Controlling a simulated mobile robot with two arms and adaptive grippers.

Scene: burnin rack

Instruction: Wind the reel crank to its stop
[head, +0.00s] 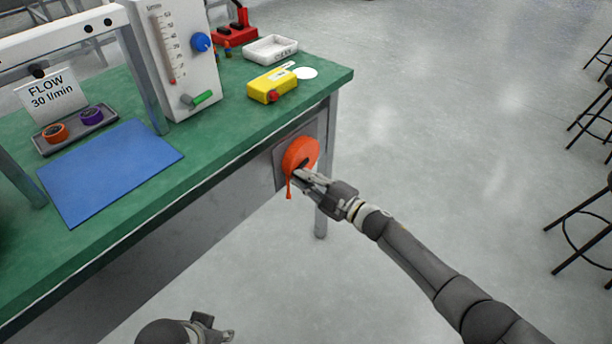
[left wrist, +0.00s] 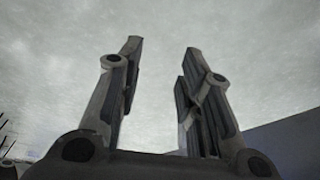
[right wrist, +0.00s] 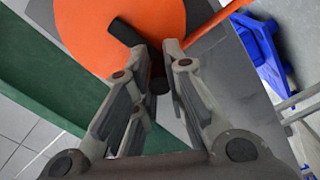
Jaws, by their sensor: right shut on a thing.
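The orange reel (head: 299,152) is mounted on a grey plate on the green bench's front side, near its right corner. It also shows in the right wrist view (right wrist: 90,35), with a black crank arm (right wrist: 124,33) across its face. An orange strip hangs from it in the head view. My right gripper (head: 301,175) is at the reel's face, its fingers closed around the crank's dark handle (right wrist: 159,85), which they partly hide. My left gripper (left wrist: 162,50) is open and empty, low in front of the bench, away from the reel.
On the green bench (head: 235,130) stand a yellow box (head: 272,85), a white tray (head: 270,49), a flow meter (head: 172,60), a blue mat (head: 110,170) and a grey tray with two tape rolls. Stools stand at far right. The floor between is clear.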

